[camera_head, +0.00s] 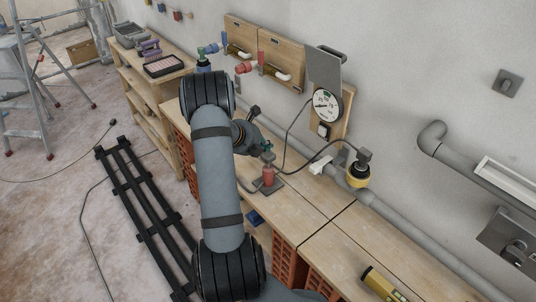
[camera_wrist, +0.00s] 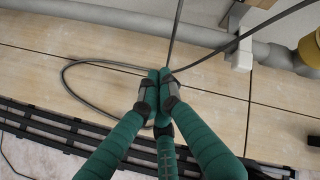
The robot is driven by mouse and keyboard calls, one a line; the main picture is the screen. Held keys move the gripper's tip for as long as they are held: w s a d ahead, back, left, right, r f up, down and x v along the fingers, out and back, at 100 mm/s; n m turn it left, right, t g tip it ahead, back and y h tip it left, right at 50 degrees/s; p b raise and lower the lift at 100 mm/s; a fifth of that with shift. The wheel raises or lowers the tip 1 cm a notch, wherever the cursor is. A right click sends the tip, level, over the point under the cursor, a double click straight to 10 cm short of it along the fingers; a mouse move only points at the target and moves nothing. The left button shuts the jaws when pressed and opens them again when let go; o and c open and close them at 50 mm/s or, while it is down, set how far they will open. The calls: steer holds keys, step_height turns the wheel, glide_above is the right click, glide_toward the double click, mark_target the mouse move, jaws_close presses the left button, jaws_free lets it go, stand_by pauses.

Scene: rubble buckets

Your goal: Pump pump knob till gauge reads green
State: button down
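The pump (camera_head: 268,176), with a small red body on a dark base plate, stands on the wooden bench. My gripper (camera_head: 267,156) is directly above it, its teal fingers pointing down at the pump's top. In the wrist view my gripper's (camera_wrist: 160,78) fingertips are together and look shut. They hide the pump and its knob there, so I cannot tell whether the knob is between or under them. The round white gauge (camera_head: 326,105) is mounted on a wooden board on the wall, to the right of my gripper. Its needle reading is too small to tell.
A dark hose (camera_wrist: 85,64) loops across the bench beside the fingertips. A grey pipe (camera_head: 400,216) runs along the wall, near a yellow-and-black lamp-like object (camera_head: 357,175). A yellow level (camera_head: 384,284) lies at the front right. The bench (camera_head: 310,210) between is mostly clear.

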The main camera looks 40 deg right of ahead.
mark_target(266, 155)
steer(key=shift+f, duration=0.1)
steer(key=shift+f+b, duration=0.35)
steer(key=shift+b, duration=0.15)
steer(key=shift+f+b, duration=1.8)
steer(key=shift+f, duration=0.05)
stand_by(1.3)
steer(key=shift+r, duration=0.1)
steer(key=shift+r+p, duration=1.9)
steer(key=shift+r, duration=0.3)
step_height(266, 155, up, 5)
steer(key=p, duration=0.4)
stand_by(1.0)
